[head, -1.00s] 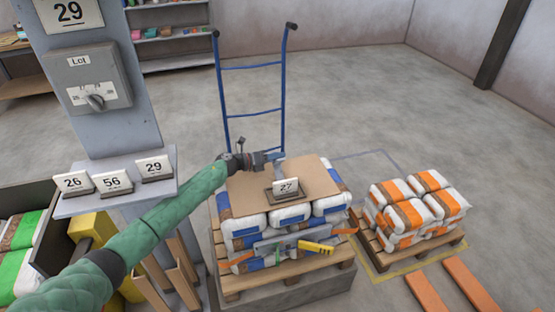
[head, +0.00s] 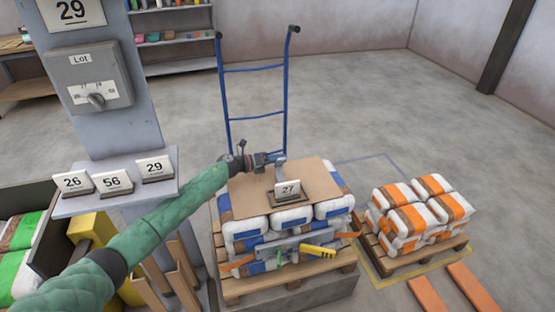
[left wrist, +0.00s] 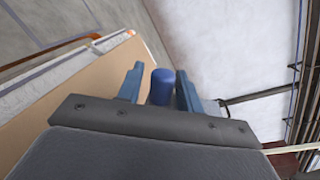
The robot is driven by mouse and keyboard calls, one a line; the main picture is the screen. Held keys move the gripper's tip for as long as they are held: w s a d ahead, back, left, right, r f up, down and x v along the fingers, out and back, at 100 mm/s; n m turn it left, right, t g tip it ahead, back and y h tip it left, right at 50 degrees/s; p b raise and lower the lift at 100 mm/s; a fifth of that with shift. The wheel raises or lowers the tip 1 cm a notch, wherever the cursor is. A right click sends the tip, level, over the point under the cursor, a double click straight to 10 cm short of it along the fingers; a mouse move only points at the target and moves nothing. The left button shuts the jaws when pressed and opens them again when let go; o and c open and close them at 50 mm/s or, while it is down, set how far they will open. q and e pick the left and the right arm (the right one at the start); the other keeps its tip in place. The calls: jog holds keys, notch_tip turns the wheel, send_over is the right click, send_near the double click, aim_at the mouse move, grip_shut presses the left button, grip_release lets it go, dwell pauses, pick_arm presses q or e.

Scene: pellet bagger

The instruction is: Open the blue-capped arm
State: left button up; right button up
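The blue cap (left wrist: 161,86) shows in the left wrist view as an upright blue cylinder between the two fingers of my left gripper (left wrist: 160,90). Gaps show between the cap and both fingers. In the head view my left gripper (head: 274,159) is at the back edge of the cardboard sheet on the bag stack, beside a short grey-blue piece (head: 281,167). The gripper hides most of what it is at there, so I cannot make out the arm under the cap. My right gripper is in neither view.
The cardboard sheet (head: 255,190) bears a "27" card (head: 288,188). A grey bar (head: 285,243) with a yellow handle (head: 318,250) crosses the stack's front. A blue hand truck (head: 254,119) stands behind. Orange-banded bags (head: 408,219) sit on a pallet at right. The floor behind is clear.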

pick_arm(q)
jog(key=shift+o, duration=0.4)
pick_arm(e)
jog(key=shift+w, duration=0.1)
pick_arm(q)
jog(key=shift+s+a, duration=0.1)
jog(key=shift+a, duration=0.15)
jog(key=b+v, duration=0.1)
jog(key=v, duration=0.5)
jog(key=shift+a+f+b, duration=0.1)
jog(key=shift+a+b, duration=0.05)
jog(key=shift+b, duration=0.2)
jog(key=shift+s+a, duration=0.25)
jog(key=shift+a, duration=0.2)
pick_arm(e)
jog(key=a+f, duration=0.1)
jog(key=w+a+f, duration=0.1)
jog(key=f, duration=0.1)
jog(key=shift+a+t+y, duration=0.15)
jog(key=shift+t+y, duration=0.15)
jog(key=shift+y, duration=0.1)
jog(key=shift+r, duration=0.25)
